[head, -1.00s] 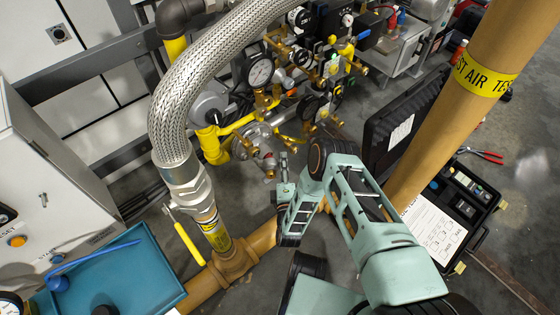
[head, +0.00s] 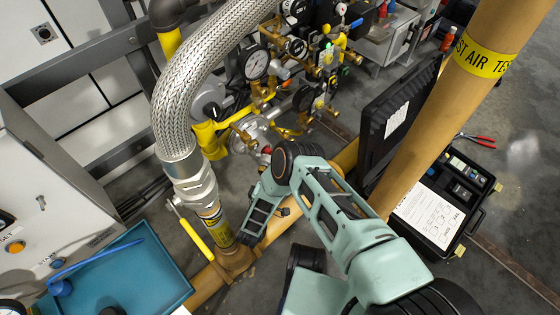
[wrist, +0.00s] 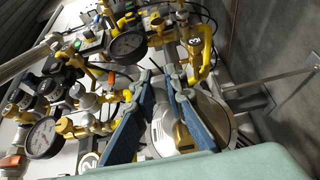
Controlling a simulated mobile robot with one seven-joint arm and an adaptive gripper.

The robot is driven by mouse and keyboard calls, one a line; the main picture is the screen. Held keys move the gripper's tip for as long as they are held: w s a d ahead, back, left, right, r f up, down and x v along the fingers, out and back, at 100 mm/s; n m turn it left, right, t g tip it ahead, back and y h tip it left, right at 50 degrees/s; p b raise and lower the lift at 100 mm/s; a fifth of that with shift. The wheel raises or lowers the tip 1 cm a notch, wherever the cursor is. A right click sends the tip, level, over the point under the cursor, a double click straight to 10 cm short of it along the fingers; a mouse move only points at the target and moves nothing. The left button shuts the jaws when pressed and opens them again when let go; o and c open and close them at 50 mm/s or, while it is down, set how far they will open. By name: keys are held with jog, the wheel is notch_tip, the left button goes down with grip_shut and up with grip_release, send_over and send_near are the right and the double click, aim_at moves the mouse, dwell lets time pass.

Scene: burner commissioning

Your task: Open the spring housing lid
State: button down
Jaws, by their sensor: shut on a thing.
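In the wrist view, my gripper (wrist: 160,78) has its two blue fingers drawn close together in front of the silver round regulator body (wrist: 215,118). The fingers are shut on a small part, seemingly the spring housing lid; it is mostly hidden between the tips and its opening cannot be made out. A brass part (wrist: 184,137) shows between the fingers, lower down. In the head view, the regulator (head: 243,136) sits among brass fittings, just beyond my wrist. The fingertips are hard to make out there.
Pressure gauges (head: 256,65) and yellow pipework crowd the space around the regulator. A braided metal hose (head: 182,110) arches at left above a yellow-handled valve (head: 196,236). A tan vertical pipe (head: 450,110) and an open black case (head: 455,195) stand at right. A teal tray (head: 150,275) lies lower left.

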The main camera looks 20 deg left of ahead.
jog(key=shift+r, duration=0.1)
jog(key=c, duration=1.9)
grip_release()
jog(key=shift+c, duration=0.2)
jog(key=s, duration=0.7)
jog(key=shift+s, duration=0.25)
jog(key=shift+a, duration=0.1)
jog(key=shift+c, duration=0.5)
